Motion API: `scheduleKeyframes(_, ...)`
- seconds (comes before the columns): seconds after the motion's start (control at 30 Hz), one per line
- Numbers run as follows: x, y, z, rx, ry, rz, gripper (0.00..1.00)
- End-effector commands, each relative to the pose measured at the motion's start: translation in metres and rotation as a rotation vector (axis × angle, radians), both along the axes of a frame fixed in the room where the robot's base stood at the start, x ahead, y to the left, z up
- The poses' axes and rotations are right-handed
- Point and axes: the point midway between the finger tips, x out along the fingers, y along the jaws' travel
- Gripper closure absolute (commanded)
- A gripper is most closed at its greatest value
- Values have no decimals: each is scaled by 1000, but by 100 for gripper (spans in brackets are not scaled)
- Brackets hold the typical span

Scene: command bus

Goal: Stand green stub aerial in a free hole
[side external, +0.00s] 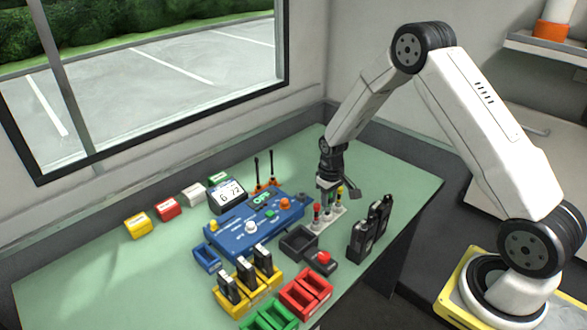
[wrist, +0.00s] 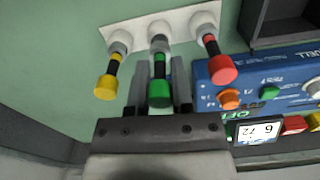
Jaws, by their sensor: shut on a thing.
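The green stub aerial (wrist: 159,88) is between my gripper's fingers (wrist: 160,88), which are shut on it. It lines up with the middle collar of a white holder (wrist: 130,32); I cannot tell whether its foot is seated or lifted. A yellow stub aerial (wrist: 107,82) and a red stub aerial (wrist: 219,66) stand on either side of it in the same holder. In the side view my gripper (side external: 328,198) points down over the white holder (side external: 324,222), with the red aerial (side external: 316,212) and the yellow aerial (side external: 339,194) beside it. The green aerial is mostly hidden there.
A blue console (side external: 232,226) lies to the left. A dark tray (side external: 298,241) and black radios (side external: 364,240) stand close in front of the holder. Two tall black aerials stand in orange bases (side external: 264,186) behind. Yellow, red and green crates fill the front.

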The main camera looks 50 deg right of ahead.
Motion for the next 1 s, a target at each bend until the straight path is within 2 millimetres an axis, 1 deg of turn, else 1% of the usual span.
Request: scheduleKeyframes(1.0, 0, 0, -17, 0, 0, 0, 100)
